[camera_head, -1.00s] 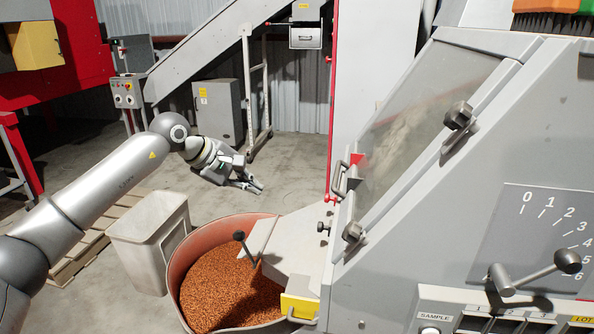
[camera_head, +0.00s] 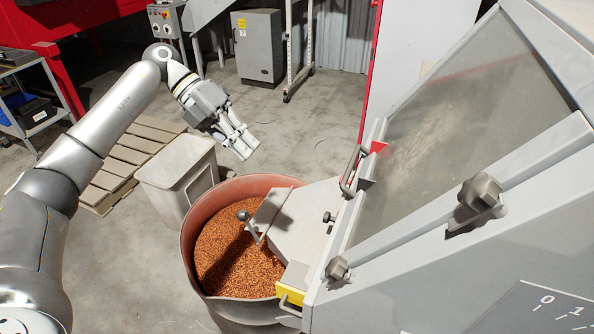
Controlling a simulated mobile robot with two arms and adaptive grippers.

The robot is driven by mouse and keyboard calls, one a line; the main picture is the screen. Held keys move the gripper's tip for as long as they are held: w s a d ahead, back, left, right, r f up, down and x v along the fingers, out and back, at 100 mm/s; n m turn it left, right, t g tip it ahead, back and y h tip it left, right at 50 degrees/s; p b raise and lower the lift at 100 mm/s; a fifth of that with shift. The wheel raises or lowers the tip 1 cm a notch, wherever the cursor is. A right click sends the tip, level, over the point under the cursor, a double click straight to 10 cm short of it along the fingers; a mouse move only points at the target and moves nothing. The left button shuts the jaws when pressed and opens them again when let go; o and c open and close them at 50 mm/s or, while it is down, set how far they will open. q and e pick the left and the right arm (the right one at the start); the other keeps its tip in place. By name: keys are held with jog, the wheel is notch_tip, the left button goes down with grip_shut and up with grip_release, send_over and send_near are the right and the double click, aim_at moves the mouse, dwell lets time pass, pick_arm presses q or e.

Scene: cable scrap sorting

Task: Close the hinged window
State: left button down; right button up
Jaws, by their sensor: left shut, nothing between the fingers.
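The hinged window (camera_head: 465,125) is a large dusty clear pane in a grey frame on the sloped face of the machine at right. Two dark clamp knobs sit along its lower edge, a larger one (camera_head: 481,192) and a smaller one (camera_head: 338,269). A metal bar handle (camera_head: 352,170) stands at its left side, beside a red triangle. I cannot tell whether the frame lies flush with the machine. My left gripper (camera_head: 246,147) is shut and empty, in the air left of the window and well apart from it. My right gripper is out of view.
A round reddish tub (camera_head: 187,240) of copper granules stands below the machine's chute (camera_head: 303,228). A pale bin (camera_head: 165,176) and a wooden pallet (camera_head: 135,143) are at left. A grey cabinet (camera_head: 258,50) stands behind. Floor between cabinet and tub is clear.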

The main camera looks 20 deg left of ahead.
pick_arm(q)
jog(key=p+x, duration=0.5)
jog(key=x, duration=0.8)
jog(key=shift+s+d+f, duration=0.2)
jog(key=shift+d, duration=0.1)
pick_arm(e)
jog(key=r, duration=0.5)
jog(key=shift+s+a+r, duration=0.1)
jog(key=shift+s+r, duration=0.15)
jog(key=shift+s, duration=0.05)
pick_arm(q)
jog(key=d+f+h+b, duration=0.1)
jog(key=d+f+b, duration=0.3)
jog(key=shift+d+f, duration=0.3)
jog(key=shift+d, duration=0.1)
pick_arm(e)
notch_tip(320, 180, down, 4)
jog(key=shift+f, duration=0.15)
pick_arm(q)
jog(key=shift+s, duration=0.15)
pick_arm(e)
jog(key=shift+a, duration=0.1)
pick_arm(q)
jog(key=shift+r, duration=0.1)
